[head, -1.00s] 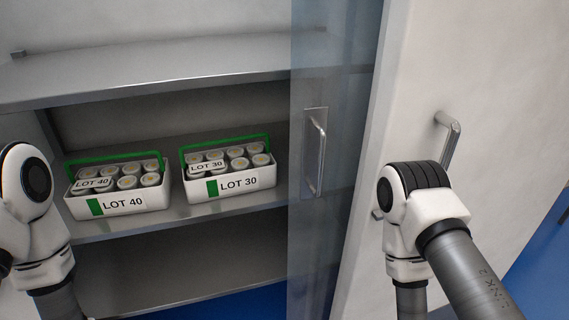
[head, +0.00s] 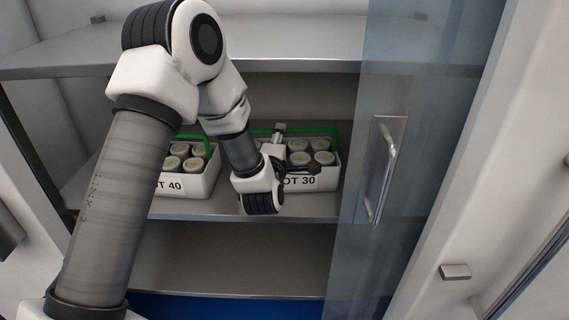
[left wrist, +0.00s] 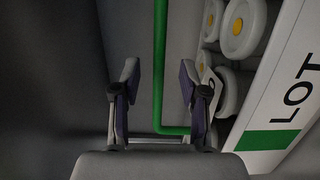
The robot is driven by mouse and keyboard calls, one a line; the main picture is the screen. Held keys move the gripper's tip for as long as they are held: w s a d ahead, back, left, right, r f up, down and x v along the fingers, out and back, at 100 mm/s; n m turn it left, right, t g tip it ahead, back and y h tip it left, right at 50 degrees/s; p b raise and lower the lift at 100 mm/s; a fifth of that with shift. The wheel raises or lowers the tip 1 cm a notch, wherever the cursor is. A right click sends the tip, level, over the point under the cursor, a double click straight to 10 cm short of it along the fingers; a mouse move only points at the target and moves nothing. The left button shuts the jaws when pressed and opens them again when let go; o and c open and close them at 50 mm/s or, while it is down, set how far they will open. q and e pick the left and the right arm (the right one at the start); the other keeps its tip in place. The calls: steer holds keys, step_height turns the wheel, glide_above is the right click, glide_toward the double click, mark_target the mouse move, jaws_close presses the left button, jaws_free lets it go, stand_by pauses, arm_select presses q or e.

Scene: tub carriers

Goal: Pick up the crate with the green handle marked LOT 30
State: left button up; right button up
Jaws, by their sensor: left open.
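The LOT 30 crate (head: 322,182) is a white carrier of round-lidded tubs on the middle shelf, partly hidden by my left arm in the head view. Its green handle (head: 325,131) is raised. My left gripper (head: 298,150) is open at this crate. In the left wrist view, the green handle bar (left wrist: 160,60) runs between the open fingers of the left gripper (left wrist: 158,85), nearer the right finger and touching neither visibly. The crate's white side with "LOT" and a green patch (left wrist: 268,140) shows at right. My right gripper is out of view.
The LOT 40 crate (head: 202,187) stands to the left on the same shelf (head: 225,207), half hidden by my arm. A clear sliding door with a metal handle (head: 388,170) stands just right of the LOT 30 crate. An upper shelf (head: 300,50) lies above.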

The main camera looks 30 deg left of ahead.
arm_select(q)
steer(key=shift+x, duration=0.9)
steer(key=shift+s+a, duration=0.15)
steer(key=shift+c, duration=0.4)
jaws_close()
steer(key=shift+r, duration=0.15)
steer(key=shift+r, duration=0.1)
